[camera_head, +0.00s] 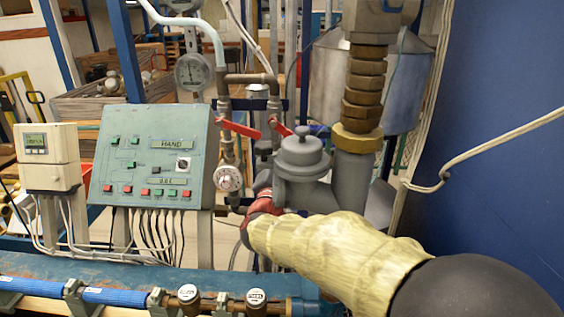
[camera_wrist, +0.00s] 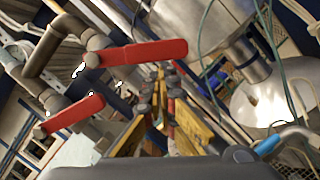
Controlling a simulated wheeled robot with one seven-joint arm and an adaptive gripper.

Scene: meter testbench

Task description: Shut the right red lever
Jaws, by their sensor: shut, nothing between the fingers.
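Two red levers sit side by side on the pipes in the head view. The right red lever (camera_head: 280,128) slants down to the right from its valve, and so does the left red lever (camera_head: 238,128). In the wrist view, the right lever (camera_wrist: 145,53) is the upper one and the left lever (camera_wrist: 75,113) is lower. My gripper (camera_wrist: 160,72) is shut and empty. Its fingertips appear just below the right lever's free half; I cannot tell whether they touch it. The fingers cannot be made out in the head view.
A grey pump or meter body (camera_head: 302,165) stands just right of the levers, with a brass-fitted pipe (camera_head: 367,85) above it. A blue wall (camera_head: 500,80) closes the right side.

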